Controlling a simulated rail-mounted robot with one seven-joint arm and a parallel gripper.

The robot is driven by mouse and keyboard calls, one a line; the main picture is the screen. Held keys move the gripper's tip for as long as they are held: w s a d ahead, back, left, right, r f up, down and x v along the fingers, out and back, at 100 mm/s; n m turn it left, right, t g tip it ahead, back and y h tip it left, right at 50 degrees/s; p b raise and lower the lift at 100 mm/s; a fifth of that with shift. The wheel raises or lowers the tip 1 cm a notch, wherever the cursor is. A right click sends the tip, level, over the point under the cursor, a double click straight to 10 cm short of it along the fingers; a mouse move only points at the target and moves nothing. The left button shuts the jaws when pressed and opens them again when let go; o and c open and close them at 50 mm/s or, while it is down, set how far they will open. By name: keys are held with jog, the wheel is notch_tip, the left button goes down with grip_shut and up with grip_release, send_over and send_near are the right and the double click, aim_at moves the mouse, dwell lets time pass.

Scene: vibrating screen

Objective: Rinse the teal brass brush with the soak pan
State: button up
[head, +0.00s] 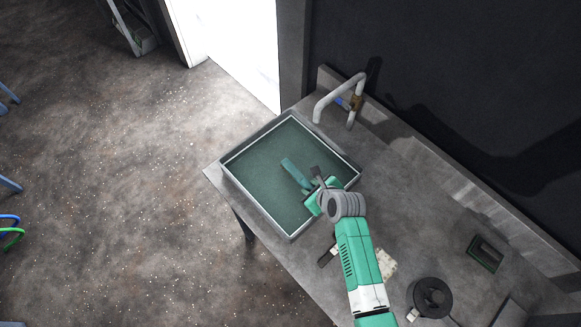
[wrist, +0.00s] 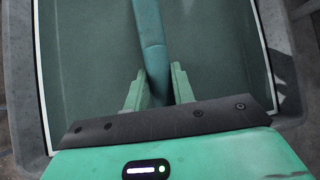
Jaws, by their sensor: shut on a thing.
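The soak pan (head: 237,183) is a square grey-rimmed pan with a dark green inside, at the left end of the bench. Its rim also shows in the wrist view (wrist: 37,95). My gripper (head: 314,184) is over the right part of the pan. Its two green fingers (wrist: 154,88) are shut on the teal brass brush (head: 294,171), which points away toward the pan's middle. In the wrist view the teal brush (wrist: 150,40) runs up between the fingers and out of the top edge. Its bristles are not clear, and I cannot tell whether it touches the pan's contents.
To the right on the bench are a round black thing (head: 430,297), a small dark green-edged tray (head: 486,253) and a cream block (head: 386,263). Bare bench (head: 425,215) lies between.

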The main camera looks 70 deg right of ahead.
jog(key=shift+d, duration=1.05)
jog(key=shift+r, duration=0.1)
notch_tip(320, 180, up, 7)
jog(key=p, duration=0.7)
